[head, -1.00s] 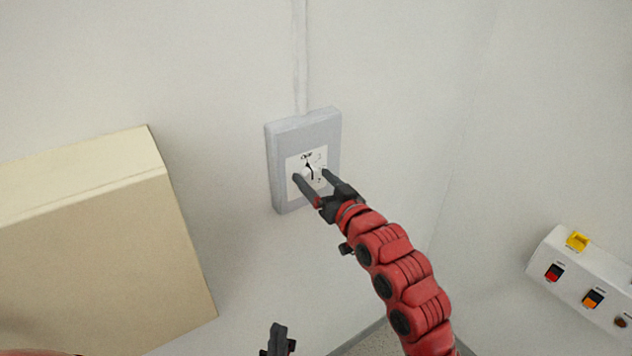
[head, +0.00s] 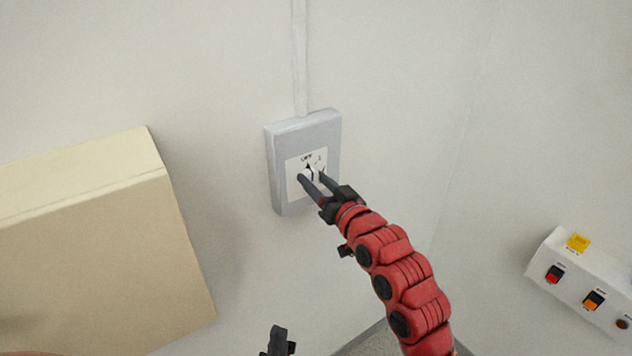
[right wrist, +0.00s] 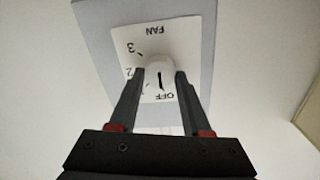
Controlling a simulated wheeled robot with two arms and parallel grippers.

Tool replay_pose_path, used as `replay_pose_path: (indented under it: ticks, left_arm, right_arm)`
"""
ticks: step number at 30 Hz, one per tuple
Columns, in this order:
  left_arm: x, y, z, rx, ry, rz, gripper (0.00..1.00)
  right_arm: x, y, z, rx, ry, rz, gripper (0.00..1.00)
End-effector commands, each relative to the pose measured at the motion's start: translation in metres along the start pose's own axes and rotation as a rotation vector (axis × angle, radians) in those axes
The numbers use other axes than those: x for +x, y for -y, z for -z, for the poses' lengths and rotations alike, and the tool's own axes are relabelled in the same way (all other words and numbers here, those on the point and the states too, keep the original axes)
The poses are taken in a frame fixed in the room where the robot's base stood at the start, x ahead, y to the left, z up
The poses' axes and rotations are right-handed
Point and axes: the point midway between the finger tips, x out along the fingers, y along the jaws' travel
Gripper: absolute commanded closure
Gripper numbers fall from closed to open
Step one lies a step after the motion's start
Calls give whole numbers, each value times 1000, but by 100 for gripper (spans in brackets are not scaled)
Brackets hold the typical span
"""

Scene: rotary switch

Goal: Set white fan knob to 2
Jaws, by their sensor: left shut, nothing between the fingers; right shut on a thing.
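The white fan knob (head: 308,175) sits on a white label plate (head: 294,188) on a grey wall box (head: 279,160). My right gripper (head: 311,178) has its two dark fingers on either side of the knob and is shut on it. The right wrist view shows the knob (right wrist: 158,78) between the fingers (right wrist: 160,78), with its black pointer line toward the OFF side. The label reads FAN, OFF, 2 and 3; the mark between OFF and 2 is partly hidden. My left gripper (head: 279,341) is shut and empty at the bottom edge, well below the box.
A beige box (head: 100,250) stands out at the left. A white panel (head: 585,280) with a yellow part, a red switch and an orange switch is at the lower right. A conduit (head: 299,60) runs up from the grey box. The wall around it is bare.

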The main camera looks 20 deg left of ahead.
Motion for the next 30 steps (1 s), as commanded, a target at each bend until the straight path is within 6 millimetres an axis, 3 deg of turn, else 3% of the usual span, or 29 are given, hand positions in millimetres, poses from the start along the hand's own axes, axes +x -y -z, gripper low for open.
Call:
replay_pose_path:
  ticks: [16,30]
  left_arm:
    - [-10,0,-2,0,0,0,100]
    - [2,0,0,0,0,0,100]
  right_arm:
    - [0,-3,0,410,24,-6,100]
    - [0,-3,2,857,51,-10,100]
